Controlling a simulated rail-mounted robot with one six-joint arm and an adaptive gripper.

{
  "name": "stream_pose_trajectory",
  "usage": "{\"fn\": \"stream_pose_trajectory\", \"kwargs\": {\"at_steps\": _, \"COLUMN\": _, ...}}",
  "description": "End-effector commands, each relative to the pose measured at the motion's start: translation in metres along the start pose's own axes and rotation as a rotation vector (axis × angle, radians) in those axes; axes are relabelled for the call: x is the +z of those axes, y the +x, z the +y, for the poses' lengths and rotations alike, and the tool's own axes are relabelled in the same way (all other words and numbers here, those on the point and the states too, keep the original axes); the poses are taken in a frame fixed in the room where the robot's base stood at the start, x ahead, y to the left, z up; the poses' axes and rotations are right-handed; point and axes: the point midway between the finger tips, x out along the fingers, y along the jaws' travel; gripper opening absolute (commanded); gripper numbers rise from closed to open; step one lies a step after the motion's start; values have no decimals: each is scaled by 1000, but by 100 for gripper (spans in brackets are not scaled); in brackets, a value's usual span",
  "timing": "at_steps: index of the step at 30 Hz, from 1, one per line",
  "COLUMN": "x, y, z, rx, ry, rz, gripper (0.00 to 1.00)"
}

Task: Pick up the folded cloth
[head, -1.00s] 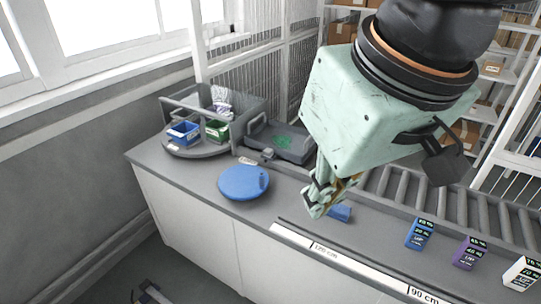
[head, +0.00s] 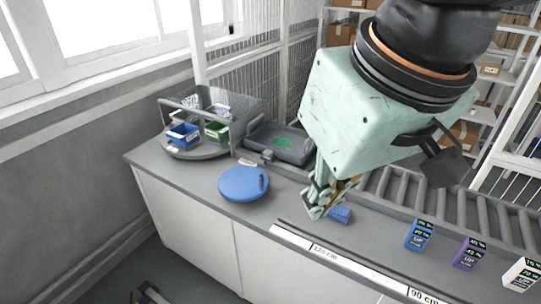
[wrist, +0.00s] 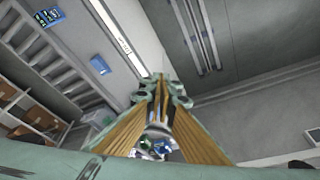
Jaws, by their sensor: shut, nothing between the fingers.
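A small blue piece (head: 340,214) lies flat on the grey counter and looks like the folded cloth; its folds are too small to make out. It also shows in the wrist view (wrist: 100,65), left of my fingers and apart from them. My gripper (head: 314,212) is just left of it in the head view and partly in front of it. In the wrist view my gripper (wrist: 160,80) has its fingers together at the tips with nothing between them.
A round blue lidded thing (head: 243,184) lies left on the counter. Behind it are a grey tray (head: 300,155) and a round platform (head: 190,151) with small bins. Blue, purple and white labelled boxes (head: 419,236) stand right, before a roller conveyor (head: 455,205).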

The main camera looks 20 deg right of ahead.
Motion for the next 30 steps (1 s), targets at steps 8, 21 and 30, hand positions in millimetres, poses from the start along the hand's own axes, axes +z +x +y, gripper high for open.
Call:
{"fn": "stream_pose_trajectory", "kwargs": {"at_steps": 8, "x": 0, "y": 0, "z": 0, "rx": 0, "ry": 0, "rz": 1, "gripper": 5}}
{"fn": "stream_pose_trajectory", "kwargs": {"at_steps": 21, "x": 0, "y": 0, "z": 0, "rx": 0, "ry": 0, "rz": 1, "gripper": 45}}
{"fn": "stream_pose_trajectory", "kwargs": {"at_steps": 30, "x": 0, "y": 0, "z": 0, "rx": 0, "ry": 0, "rz": 1, "gripper": 73}}
